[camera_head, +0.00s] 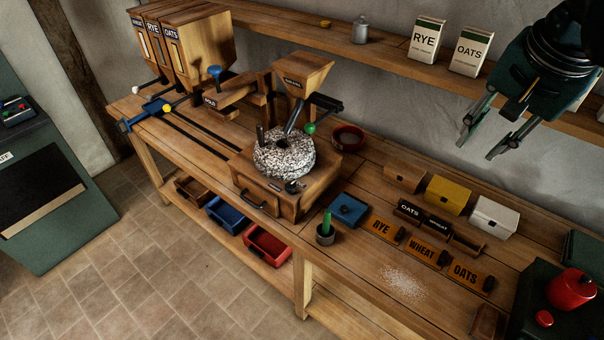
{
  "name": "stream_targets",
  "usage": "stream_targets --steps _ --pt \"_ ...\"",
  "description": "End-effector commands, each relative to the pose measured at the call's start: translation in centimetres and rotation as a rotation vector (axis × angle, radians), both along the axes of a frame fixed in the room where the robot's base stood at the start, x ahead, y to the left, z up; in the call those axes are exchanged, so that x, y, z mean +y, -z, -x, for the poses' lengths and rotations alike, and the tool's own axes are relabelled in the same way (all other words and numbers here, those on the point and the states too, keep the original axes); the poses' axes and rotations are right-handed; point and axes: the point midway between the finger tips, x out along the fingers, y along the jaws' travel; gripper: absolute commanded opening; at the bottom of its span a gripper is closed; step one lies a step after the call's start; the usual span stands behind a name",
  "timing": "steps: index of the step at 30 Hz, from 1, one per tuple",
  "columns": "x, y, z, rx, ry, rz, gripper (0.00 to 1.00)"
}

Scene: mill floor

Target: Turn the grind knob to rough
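The stone mill stands on the wooden bench, with a speckled grey millstone (284,153) on a wooden base (262,196). My gripper (479,150) hangs at the upper right, above the back of the bench and well to the right of the mill. Its two fingers are apart with nothing between them.
A wooden hopper (302,74) and a green-knobbed lever (310,127) rise above the stone. Label blocks (422,251) and small boxes (449,194) lie farther right. A shelf (385,59) runs behind.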

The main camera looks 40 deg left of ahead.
Motion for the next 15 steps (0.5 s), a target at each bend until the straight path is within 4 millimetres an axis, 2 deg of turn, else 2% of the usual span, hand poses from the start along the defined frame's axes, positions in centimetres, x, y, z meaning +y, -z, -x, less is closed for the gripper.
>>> stream_targets --steps 1,15 --pt "1.6 -0.4 -0.3 0.014 0.000 -0.002 0.28" --pt "14.6 0.2 -1.1 0.139 0.060 -0.002 0.28"
